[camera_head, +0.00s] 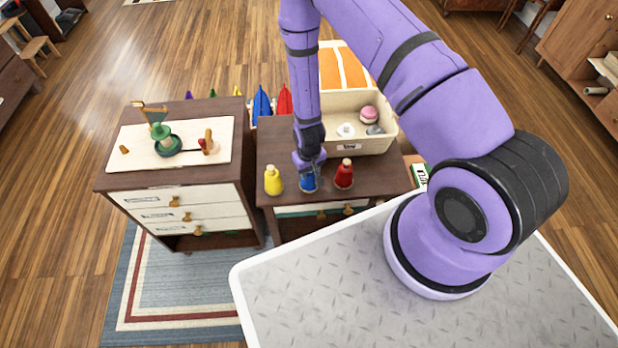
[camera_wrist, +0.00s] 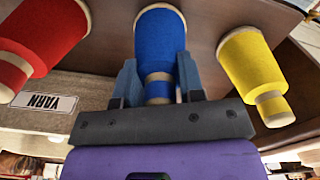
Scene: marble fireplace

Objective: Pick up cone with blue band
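The cone with the blue band (camera_head: 309,183) stands in the row of cones near the front edge of the dark table, between a yellow cone (camera_head: 273,181) and a red cone (camera_head: 344,175). My gripper (camera_head: 310,167) is right over it, pointing down. In the wrist view the blue cone (camera_wrist: 160,38) is between my two fingers (camera_wrist: 160,75), which lie close against its sides near the narrow top. They look shut on it. Its base seems to be at table level; I cannot tell whether it is lifted. My gripper hides its top in the head view.
The yellow cone (camera_wrist: 252,60) and a red cone (camera_wrist: 40,38) stand close on either side in the wrist view. A cream bin (camera_head: 345,146) labelled YARN sits behind the row. A drawer cabinet (camera_head: 185,213) with a cream tray stands at left.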

